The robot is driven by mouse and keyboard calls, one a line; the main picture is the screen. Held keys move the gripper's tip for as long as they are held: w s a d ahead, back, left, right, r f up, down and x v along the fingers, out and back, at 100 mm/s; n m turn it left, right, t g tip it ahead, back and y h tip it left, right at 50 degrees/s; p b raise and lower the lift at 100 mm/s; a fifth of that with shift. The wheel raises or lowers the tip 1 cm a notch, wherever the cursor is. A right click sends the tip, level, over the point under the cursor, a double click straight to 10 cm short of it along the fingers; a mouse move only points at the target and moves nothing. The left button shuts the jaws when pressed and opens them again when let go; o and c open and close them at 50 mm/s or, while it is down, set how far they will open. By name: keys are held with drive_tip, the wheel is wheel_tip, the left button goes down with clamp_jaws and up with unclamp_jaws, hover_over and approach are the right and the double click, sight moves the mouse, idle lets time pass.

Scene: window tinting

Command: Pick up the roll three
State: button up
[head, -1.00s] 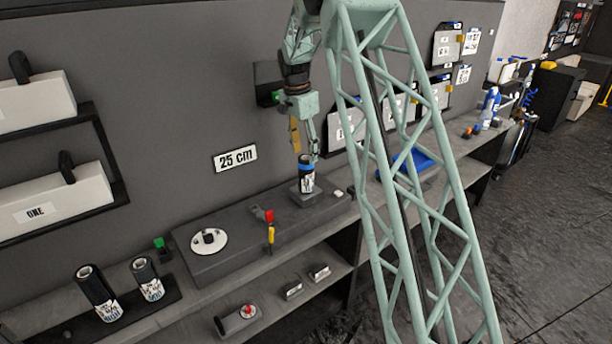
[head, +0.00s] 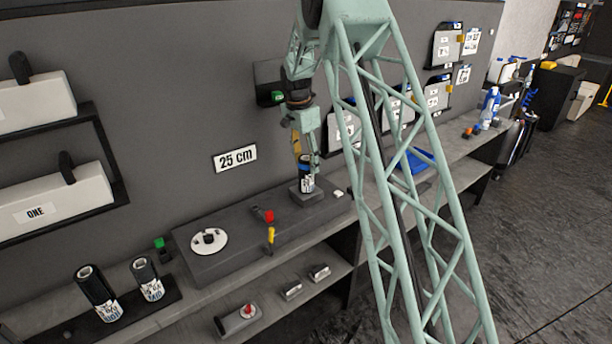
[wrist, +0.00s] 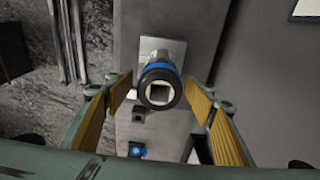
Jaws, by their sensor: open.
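A black roll (head: 306,183) with a white printed label and a blue band stands upright on a small grey block (head: 308,196) at the right end of the raised bench platform. I cannot read a number on it. My gripper (head: 305,165) points down at the roll's top, with its fingers partly over the roll in the head view. In the wrist view the roll's open end (wrist: 159,92) with its blue rim lies between the two open fingers (wrist: 162,105). A gap shows on both sides, so the fingers do not appear to touch it.
Two other black rolls (head: 97,292) (head: 148,278) stand at the bench's left end. A white disc (head: 209,241), a red knob (head: 266,215) and a yellow-handled part (head: 270,236) are on or by the platform.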

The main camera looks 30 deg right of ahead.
idle(0.4)
drive_tip(key=c, duration=1.3)
drive_tip(key=shift+r, duration=0.1)
drive_tip(key=shift+c, duration=0.2)
wheel_tip(320, 180, up, 18)
idle(0.5)
